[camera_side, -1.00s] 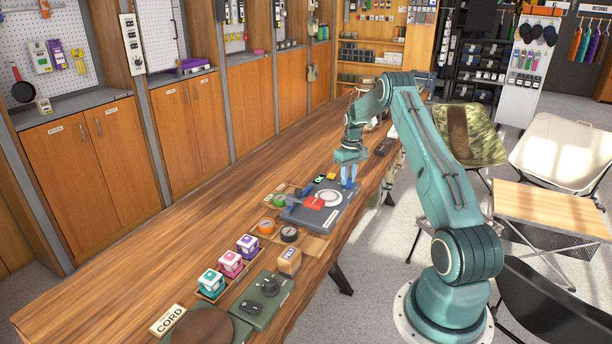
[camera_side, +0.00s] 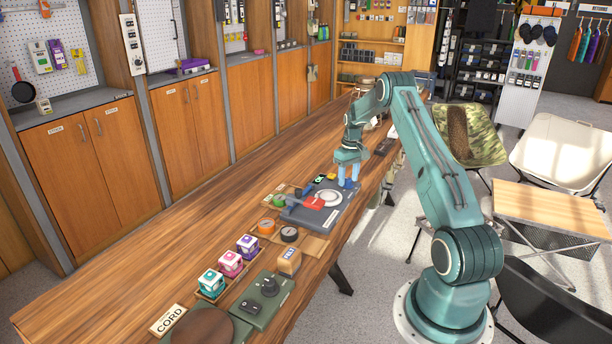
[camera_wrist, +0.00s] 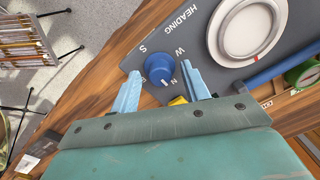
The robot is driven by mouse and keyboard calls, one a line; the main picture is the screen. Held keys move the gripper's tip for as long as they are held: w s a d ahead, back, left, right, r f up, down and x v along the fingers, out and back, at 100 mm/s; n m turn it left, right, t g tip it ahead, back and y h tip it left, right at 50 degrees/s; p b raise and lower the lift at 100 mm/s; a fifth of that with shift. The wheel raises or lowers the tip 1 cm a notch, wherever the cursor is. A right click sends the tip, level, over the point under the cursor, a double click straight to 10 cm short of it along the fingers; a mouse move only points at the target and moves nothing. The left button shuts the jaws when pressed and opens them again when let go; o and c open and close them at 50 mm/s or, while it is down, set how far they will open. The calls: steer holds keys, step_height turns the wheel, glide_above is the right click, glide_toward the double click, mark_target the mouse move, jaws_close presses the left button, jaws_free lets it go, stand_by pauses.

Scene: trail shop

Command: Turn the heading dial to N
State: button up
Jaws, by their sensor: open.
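The heading dial, a round blue knob (camera_wrist: 158,70), sits on a dark grey panel (camera_wrist: 212,95) printed HEADING, in the wrist view. A short white mark on the knob points down and slightly right, close to the N. My gripper (camera_wrist: 160,70) is open, with one light-blue finger on each side of the knob and a visible gap on both sides.
A white ring-shaped disc (camera_wrist: 248,28) lies on the panel close to the dial. Compasses, boxed cubes (camera_side: 231,264) and a green switch box (camera_side: 264,300) stand nearer along the bench. Bare wood lies to the left.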

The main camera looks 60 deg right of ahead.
steer(key=shift+r, duration=0.15)
step_height(320, 180, up, 14)
steer(key=shift+d+f, duration=0.15)
steer(key=shift+f, duration=0.05)
stand_by(0.5)
